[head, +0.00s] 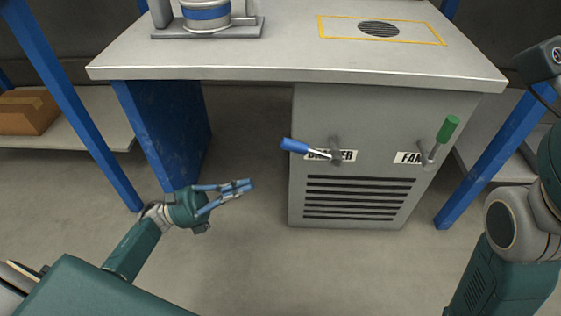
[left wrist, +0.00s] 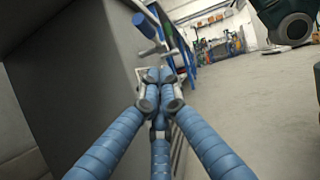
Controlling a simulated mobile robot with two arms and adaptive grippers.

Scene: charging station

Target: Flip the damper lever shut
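The damper lever has a blue handle (head: 294,145) on a thin metal rod and a grey pivot (head: 337,150) on the front of the grey cabinet (head: 310,107). The handle points left and slightly up, partly over the "DAMPER" label (head: 346,156). My left gripper (head: 250,185) is below and left of the handle, apart from it. Its blue fingers (left wrist: 160,76) come together at the tips in the left wrist view, with nothing seen between them. My right gripper is out of view; only parts of my right arm show at the right edge.
A fan lever with a green handle (head: 449,129) stands to the right, beside a "FAN" label (head: 408,158). Vent slots (head: 360,198) lie below the levers. The bench top (head: 280,50) overhangs the cabinet. A blue leg panel (head: 165,130) stands left, with open floor between.

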